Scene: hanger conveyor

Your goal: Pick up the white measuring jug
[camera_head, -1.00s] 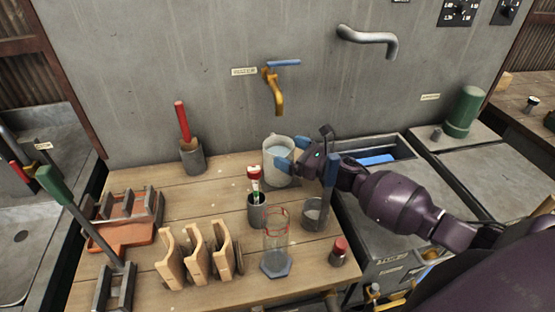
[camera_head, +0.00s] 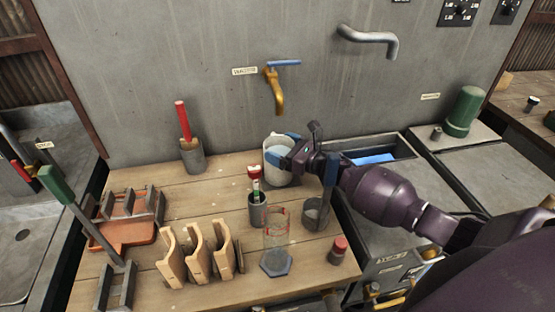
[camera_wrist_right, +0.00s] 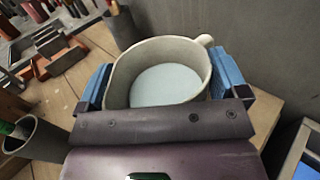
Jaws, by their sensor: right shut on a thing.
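The white measuring jug (camera_head: 277,169) stands at the back right of the wooden table, below the brass tap. In the right wrist view the jug (camera_wrist_right: 118,92) sits between the two blue finger pads, with pale bluish contents or a pale bottom inside and its handle at the far right. My right gripper (camera_head: 285,155) is shut on the jug, one finger on each side of its upper wall; it also shows in the right wrist view (camera_wrist_right: 166,92). I cannot tell whether the jug's base touches the table. My left gripper is not in view.
A grey cup with a red-topped tool (camera_head: 258,210), a glass cylinder (camera_head: 276,248), a grey beaker (camera_head: 316,214) and a red-capped bottle (camera_head: 338,252) stand in front of the jug. The brass tap (camera_head: 275,90) hangs above it. A sink basin (camera_head: 400,150) lies to the right.

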